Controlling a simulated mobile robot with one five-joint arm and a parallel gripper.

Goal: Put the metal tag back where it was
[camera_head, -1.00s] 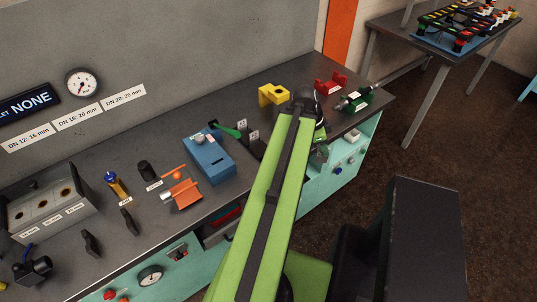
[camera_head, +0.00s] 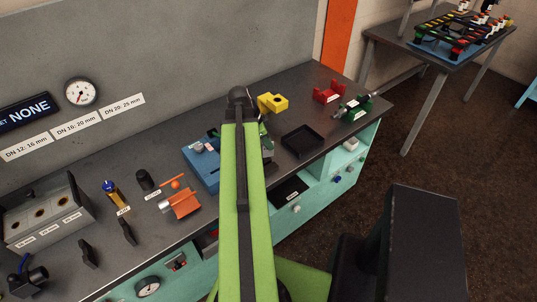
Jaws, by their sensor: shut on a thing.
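My gripper (camera_head: 267,150) is mostly hidden behind my green arm. Only a bit of it shows just right of the arm, low over the bench beside the blue block. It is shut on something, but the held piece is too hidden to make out. I cannot pick out the metal tag anywhere for certain. A shallow black tray (camera_head: 288,143) lies on the bench to the right of my gripper, and it looks empty.
The blue block (camera_head: 203,174) is partly covered by my arm. A yellow block (camera_head: 273,103), a red holder (camera_head: 328,92) and a green holder (camera_head: 355,108) stand at the right. An orange holder (camera_head: 182,204) and a grey block with holes (camera_head: 50,210) stand left. The bench (camera_head: 300,82) is bare at the back.

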